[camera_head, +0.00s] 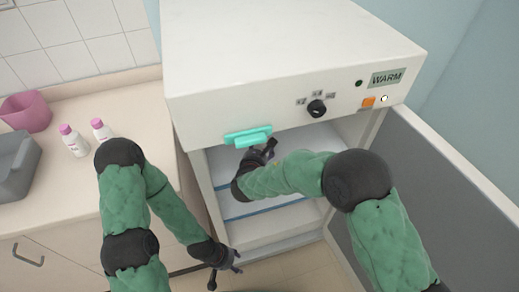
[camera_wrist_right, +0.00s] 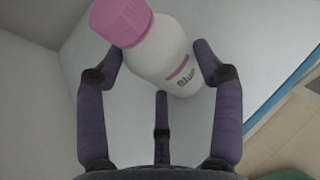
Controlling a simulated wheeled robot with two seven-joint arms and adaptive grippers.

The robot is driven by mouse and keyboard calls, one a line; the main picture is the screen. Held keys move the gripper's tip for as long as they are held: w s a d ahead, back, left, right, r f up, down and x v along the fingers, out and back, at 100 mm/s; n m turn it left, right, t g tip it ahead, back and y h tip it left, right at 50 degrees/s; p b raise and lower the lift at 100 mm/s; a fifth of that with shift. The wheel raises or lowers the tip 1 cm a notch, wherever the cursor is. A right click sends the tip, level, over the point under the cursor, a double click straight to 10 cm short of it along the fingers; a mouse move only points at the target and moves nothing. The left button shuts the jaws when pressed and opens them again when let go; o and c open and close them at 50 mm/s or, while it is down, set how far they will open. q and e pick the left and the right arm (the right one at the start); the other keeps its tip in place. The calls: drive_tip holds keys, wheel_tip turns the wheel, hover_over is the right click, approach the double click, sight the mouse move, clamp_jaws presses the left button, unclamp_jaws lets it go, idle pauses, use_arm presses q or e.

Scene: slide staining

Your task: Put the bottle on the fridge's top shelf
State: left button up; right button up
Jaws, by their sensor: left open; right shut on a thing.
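In the wrist view, a white bottle (camera_wrist_right: 160,52) with a pink cap and a label reading "Blue" sits tilted between the fingers of my right gripper (camera_wrist_right: 162,75), which is shut on it. In the head view my right gripper (camera_head: 262,152) reaches into the upper part of the fridge (camera_head: 290,40), just below the teal handle; the bottle is hidden there. The fridge is a white cabinet marked "WARM", with its door (camera_head: 440,160) open to the right. Blue-edged shelves (camera_head: 285,205) show inside. My left gripper (camera_head: 226,274) is open and empty, low in front of the cabinet.
On the counter (camera_head: 60,215) at left stand two white bottles with pink caps (camera_head: 75,142) (camera_head: 101,130), a pink container (camera_head: 27,112) and a grey container (camera_head: 15,165). The teal handle (camera_head: 248,137) and a control knob (camera_head: 317,108) stick out of the front panel.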

drive_tip(key=o, duration=1)
drive_tip(key=shift+c, duration=0.2)
